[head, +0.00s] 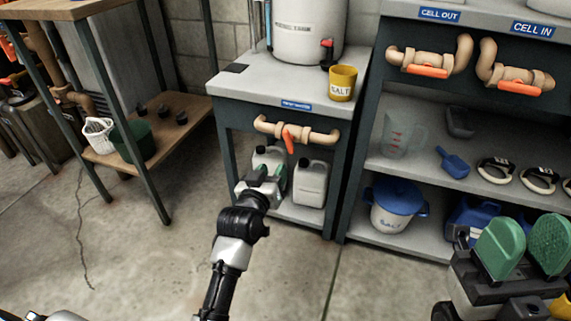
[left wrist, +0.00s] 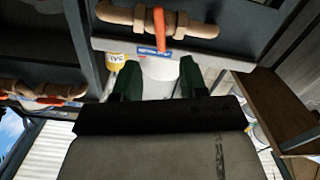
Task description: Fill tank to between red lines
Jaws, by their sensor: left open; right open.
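The white tank (head: 300,28) stands on the bench, its top cut off; red lines are not visible. Thin upright tubes (head: 268,22) stand at its left and a red tap (head: 327,55) at its right front. Below the bench top runs a tan pipe (head: 322,136) with an orange handle (head: 290,143) pointing down across it. My left gripper (head: 265,172) is open and empty, below the handle and in front of white jugs. The left wrist view is upside down and shows the handle (left wrist: 160,28) beyond the fingers. My right gripper (head: 522,245) is open at lower right, holding nothing visible.
A yellow salt cup (head: 342,83) sits on the bench. White jugs (head: 311,183) stand on its lower shelf. The right shelf holds a clear jug (head: 402,133), a blue scoop (head: 453,162) and a blue-lidded salt bucket (head: 395,205). Orange-handled cell pipes (head: 428,60) are above. The floor is clear.

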